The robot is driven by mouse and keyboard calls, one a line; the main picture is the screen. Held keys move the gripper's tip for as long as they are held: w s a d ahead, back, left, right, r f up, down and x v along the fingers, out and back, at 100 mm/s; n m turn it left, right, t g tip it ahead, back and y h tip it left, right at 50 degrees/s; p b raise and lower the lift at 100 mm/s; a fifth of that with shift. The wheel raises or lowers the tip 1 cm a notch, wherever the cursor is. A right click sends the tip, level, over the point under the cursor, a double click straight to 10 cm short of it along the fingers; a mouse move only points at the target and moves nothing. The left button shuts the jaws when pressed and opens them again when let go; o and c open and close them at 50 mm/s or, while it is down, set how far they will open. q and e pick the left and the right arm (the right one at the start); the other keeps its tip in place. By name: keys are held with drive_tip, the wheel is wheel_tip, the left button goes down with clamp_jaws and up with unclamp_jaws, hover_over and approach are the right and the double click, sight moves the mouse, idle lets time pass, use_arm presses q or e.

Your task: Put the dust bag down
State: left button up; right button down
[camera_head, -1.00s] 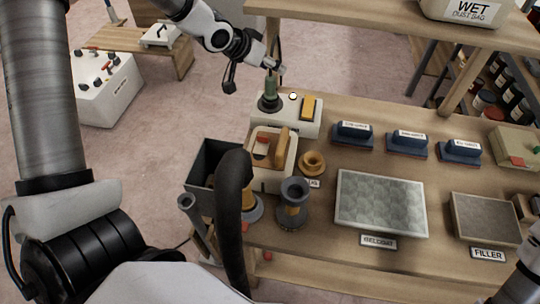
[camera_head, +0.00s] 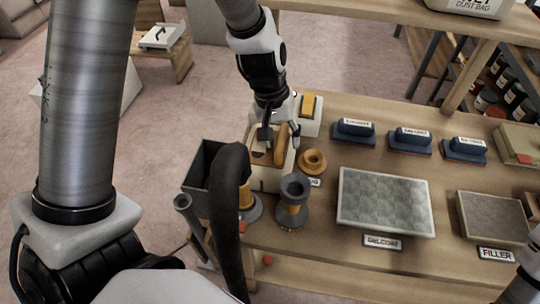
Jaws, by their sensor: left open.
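A pale container (camera_head: 468,6) labelled for wet dust bags stands on the upper shelf at the top right, cut off by the frame. I cannot make out a separate dust bag. My left gripper (camera_head: 281,146) is open and points down over a pale tray (camera_head: 262,180) at the table's left end. Its fingers are close to an upright wooden-coloured piece (camera_head: 281,147) there; I cannot tell whether they touch it. Part of my right arm shows at the lower right edge, with no fingers visible.
A dark open bin (camera_head: 205,166) stands left of the tray. Several blue sanding blocks (camera_head: 410,140) and a grey sheet (camera_head: 386,200) lie farther right. The shelf (camera_head: 380,15) overhangs the back.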

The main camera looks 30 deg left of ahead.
use_arm(q)
drive_tip(key=shift+w+a+f, duration=0.1)
drive_tip(key=shift+w+f, duration=0.05)
drive_tip(key=shift+f, duration=0.15)
clamp_jaws()
drive_tip(key=shift+r, duration=0.2)
